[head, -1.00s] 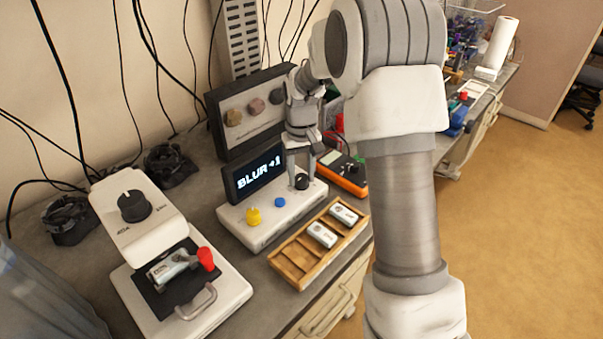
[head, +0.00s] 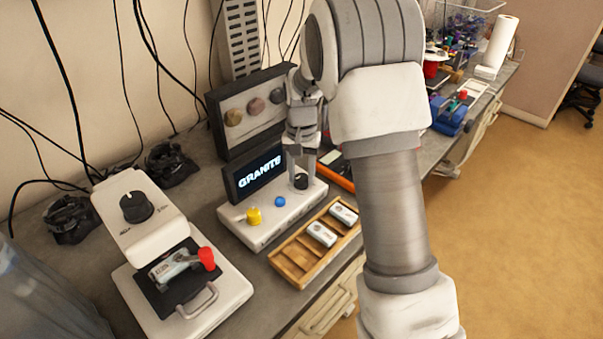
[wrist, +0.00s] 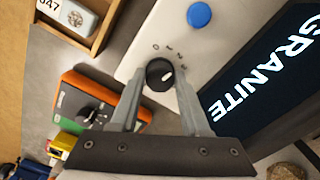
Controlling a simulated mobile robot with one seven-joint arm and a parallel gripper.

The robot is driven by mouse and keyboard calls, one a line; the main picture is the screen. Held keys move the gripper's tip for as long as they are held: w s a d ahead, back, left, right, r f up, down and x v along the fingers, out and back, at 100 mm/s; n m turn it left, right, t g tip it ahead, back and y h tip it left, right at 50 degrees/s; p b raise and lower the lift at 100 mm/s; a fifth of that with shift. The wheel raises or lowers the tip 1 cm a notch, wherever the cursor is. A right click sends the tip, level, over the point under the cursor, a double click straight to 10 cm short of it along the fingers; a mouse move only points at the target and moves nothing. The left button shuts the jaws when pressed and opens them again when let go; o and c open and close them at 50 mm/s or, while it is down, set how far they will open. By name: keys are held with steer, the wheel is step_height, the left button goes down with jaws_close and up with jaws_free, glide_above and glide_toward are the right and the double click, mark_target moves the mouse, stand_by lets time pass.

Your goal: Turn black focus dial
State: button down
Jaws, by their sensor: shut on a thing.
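The black focus dial (head: 301,181) stands at the right end of the white console (head: 262,235). It also shows in the wrist view (wrist: 159,73), with a white pointer mark on its top. My gripper (head: 302,176) reaches down over the dial from behind. In the wrist view my gripper (wrist: 157,100) has one finger on each side of the dial and is shut on it. The screen (head: 259,174) behind the dial reads "GRANITE", and the same word shows on the screen in the wrist view (wrist: 262,80).
A blue button (head: 280,202) and a yellow knob (head: 254,215) share the console. A wooden tray (head: 293,262) with white slides lies in front. A microscope-like device (head: 136,215) stands left. An orange meter (wrist: 75,95) sits right beside the console.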

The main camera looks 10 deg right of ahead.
mark_target(302, 176)
stand_by(0.3)
steer(key=shift+c, duration=1.9)
jaws_free()
steer(key=shift+r, duration=0.1)
step_height(302, 176, up, 17)
steer(key=p, duration=0.1)
steer(key=shift+r, duration=0.15)
